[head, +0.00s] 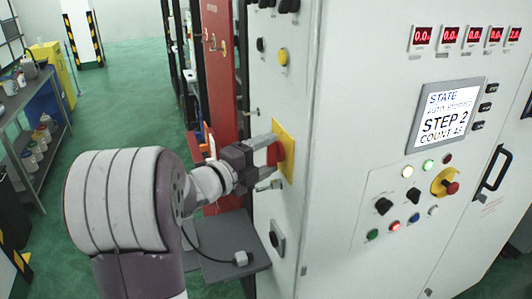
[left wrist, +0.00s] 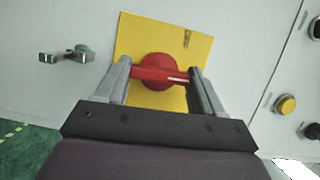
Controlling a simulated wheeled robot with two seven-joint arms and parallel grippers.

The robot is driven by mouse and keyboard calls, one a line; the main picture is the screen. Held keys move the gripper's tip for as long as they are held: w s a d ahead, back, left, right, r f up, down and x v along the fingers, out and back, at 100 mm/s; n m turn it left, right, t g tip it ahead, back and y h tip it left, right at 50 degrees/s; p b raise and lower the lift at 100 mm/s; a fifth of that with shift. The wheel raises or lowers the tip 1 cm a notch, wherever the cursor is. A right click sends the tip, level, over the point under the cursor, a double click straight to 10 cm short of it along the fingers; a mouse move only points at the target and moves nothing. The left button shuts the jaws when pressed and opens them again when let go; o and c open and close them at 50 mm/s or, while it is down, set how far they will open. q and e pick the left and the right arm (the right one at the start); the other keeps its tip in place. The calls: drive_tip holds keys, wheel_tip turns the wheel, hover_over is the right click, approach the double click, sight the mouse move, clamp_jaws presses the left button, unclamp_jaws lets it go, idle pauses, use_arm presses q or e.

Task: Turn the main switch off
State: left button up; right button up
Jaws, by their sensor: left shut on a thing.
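The main switch is a red rotary handle (head: 274,154) on a yellow plate (head: 288,145) on the narrow side of the white cabinet. My left gripper (head: 271,162) reaches it from the left, with one finger above the other. In the left wrist view the red handle (left wrist: 158,72) lies crosswise between the two fingers, and the gripper (left wrist: 160,74) is shut on it. The yellow plate (left wrist: 166,38) shows behind it. Part of the handle is hidden by the fingers. My right gripper is not in view.
The cabinet front carries a screen (head: 446,115) reading "STEP 2", small red displays and several knobs. A red emergency button (head: 452,188) sits on a yellow collar. A grey shelf (head: 233,244) juts out below my arm. Green floor (head: 135,90) lies open to the left.

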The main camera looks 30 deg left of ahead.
use_arm(q)
drive_tip(key=n+g+p, duration=0.1)
drive_tip(key=n+p, duration=0.1)
drive_tip(key=p, duration=0.2)
drive_tip(key=n+g+p, duration=0.1)
drive_tip(key=n+p, duration=0.2)
drive_tip(key=p, duration=0.2)
drive_tip(key=r+n+g+p, duration=0.1)
drive_tip(key=n+g+p, duration=0.1)
drive_tip(key=p, duration=0.3)
drive_tip(key=shift+n+h, duration=0.4)
drive_tip(key=shift+w+a+f+n+g+p, duration=0.1)
drive_tip(key=shift+f+n+g+p, duration=0.3)
drive_tip(key=shift+p, duration=1)
drive_tip(key=shift+r, duration=0.1)
drive_tip(key=o, duration=1)
drive_tip(key=shift+o, duration=0.2)
drive_tip(key=b+v, duration=0.4)
drive_tip(key=v, duration=0.8)
drive_tip(key=shift+s+a, duration=0.3)
